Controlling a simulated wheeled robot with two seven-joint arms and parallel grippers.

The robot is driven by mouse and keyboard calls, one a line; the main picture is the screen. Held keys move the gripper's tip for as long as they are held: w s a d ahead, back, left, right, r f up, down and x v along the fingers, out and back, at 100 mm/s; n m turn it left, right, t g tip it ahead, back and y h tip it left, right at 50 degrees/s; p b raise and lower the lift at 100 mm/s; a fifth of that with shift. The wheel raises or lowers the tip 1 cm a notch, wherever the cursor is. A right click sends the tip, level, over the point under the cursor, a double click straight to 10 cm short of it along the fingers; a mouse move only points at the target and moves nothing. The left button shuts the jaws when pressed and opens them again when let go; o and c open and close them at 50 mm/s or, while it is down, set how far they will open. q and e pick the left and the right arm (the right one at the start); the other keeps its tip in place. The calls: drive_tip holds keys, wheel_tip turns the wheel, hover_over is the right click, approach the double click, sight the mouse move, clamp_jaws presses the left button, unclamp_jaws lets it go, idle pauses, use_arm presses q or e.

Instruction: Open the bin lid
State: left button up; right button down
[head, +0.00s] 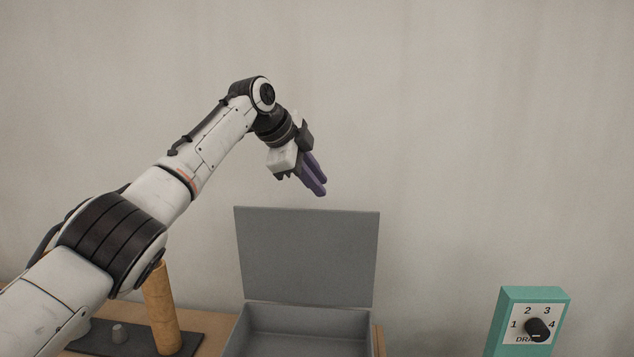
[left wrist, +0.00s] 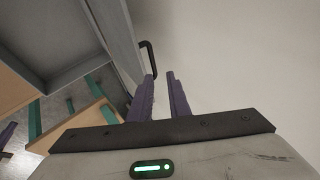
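The grey bin (head: 305,320) stands on the table at the bottom middle of the head view. Its lid (head: 305,255) stands raised, close to upright, at the back of the bin. My left gripper (head: 318,190) is above the lid's top edge, with its purple fingers pointing down and right. In the left wrist view its two fingers (left wrist: 160,75) are apart with nothing between them. The lid's dark handle (left wrist: 150,58) shows just past the fingertips; I cannot tell whether they touch. The lid (left wrist: 117,40) also shows there.
A teal box with a numbered dial (head: 530,318) stands at the right. A tan cylinder (head: 162,308) stands on a dark base (head: 190,343) at the left, near a small grey peg (head: 118,334). A plain wall (head: 480,120) is behind.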

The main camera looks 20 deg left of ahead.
use_arm(q)
drive_tip(key=b+v, duration=0.2)
drive_tip(key=v, duration=0.8)
drive_tip(key=shift+s+a, duration=0.1)
